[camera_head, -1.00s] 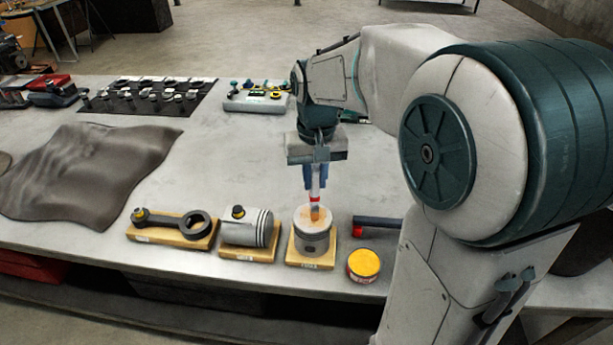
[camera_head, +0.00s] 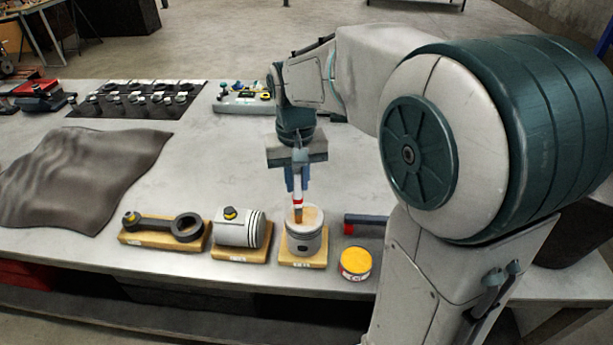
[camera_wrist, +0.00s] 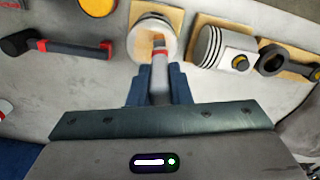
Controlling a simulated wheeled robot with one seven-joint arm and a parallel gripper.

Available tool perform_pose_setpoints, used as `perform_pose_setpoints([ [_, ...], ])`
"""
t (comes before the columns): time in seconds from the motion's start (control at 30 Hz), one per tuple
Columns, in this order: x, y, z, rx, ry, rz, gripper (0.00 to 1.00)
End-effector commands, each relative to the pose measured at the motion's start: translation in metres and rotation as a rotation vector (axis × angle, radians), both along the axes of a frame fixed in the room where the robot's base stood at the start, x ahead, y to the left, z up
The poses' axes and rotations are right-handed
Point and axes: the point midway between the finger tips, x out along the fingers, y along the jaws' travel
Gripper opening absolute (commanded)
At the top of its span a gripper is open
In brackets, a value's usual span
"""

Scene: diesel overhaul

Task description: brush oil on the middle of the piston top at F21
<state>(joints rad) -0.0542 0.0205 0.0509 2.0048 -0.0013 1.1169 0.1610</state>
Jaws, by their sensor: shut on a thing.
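My gripper (camera_head: 297,182) is shut on a brush with a pale handle, a red band (camera_head: 298,198) and a brown tip. The brush points down at the top of an upright piston (camera_head: 305,242) on a wooden block. Its tip is over the piston top, slightly left of the middle in the head view; I cannot tell if it touches. A tan smear (camera_head: 311,215) shows on the top beside the tip. In the wrist view the brush (camera_wrist: 160,57) partly covers the piston top (camera_wrist: 145,40). The piston's block label is too small to read.
A tin with yellow contents (camera_head: 356,260) stands right of the piston, before a dark red-ended tool (camera_head: 370,219). Left are a second piston lying on its side (camera_head: 238,232) and a connecting rod (camera_head: 160,224). A dark cloth (camera_head: 80,170) lies farther left.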

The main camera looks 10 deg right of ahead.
Motion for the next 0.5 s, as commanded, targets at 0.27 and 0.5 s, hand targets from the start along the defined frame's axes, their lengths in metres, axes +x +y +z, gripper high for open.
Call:
perform_pose_setpoints([
  [0.27,0.003,0.018,0.002,0.0,-0.001,-0.009,0.0],
  [0.5,0.003,0.017,0.033,0.0,-0.001,-0.011,0.0],
])
